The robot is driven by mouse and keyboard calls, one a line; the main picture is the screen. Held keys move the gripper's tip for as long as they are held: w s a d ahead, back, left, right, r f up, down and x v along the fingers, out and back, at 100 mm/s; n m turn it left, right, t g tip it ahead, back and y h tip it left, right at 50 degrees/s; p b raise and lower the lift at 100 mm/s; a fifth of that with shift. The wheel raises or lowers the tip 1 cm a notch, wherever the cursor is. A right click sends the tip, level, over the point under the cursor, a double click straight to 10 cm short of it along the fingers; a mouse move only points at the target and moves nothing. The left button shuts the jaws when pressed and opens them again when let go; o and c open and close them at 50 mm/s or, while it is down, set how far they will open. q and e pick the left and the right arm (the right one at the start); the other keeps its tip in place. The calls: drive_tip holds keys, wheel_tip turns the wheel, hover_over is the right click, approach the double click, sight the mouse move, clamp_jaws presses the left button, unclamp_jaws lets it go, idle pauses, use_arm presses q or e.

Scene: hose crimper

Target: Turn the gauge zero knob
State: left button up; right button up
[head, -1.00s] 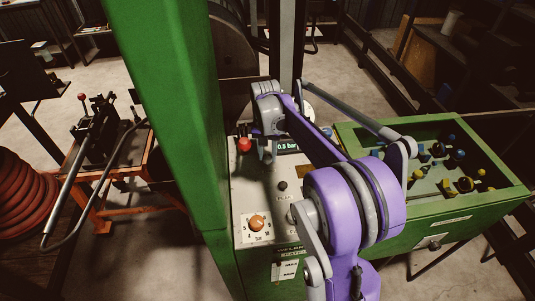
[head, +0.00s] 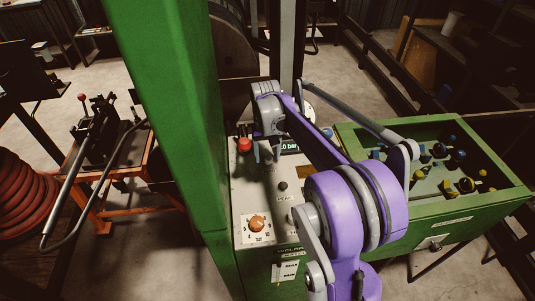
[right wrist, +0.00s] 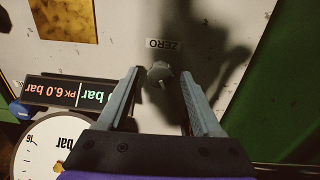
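The gauge zero knob (right wrist: 160,75) is a small grey knob with a light mark, beside the ZERO label (right wrist: 163,44) on the pale panel in the right wrist view. My right gripper (right wrist: 162,78) is open. Its two fingers stand on either side of the knob, with a gap showing on each side. In the head view the right gripper (head: 266,152) is over the panel's upper part, and the zero knob cannot be made out there. The digital display (head: 289,147) is partly covered by my arm. My left gripper is not in view.
A red button (head: 244,145), a black knob (head: 283,186) and an orange selector knob (head: 257,223) are on the same panel. The round dial gauge (right wrist: 52,146) is close to the gripper. A green post (head: 170,110) rises left of the panel; a green bin (head: 475,205) stands right.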

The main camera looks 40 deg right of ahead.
sight(267, 157)
drive_tip(key=shift+r, duration=0.1)
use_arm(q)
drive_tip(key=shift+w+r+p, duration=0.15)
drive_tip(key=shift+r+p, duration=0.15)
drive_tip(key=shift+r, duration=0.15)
use_arm(e)
wheel_tip(267, 157, up, 11)
drive_tip(key=shift+a, duration=0.15)
drive_tip(key=shift+f, duration=0.25)
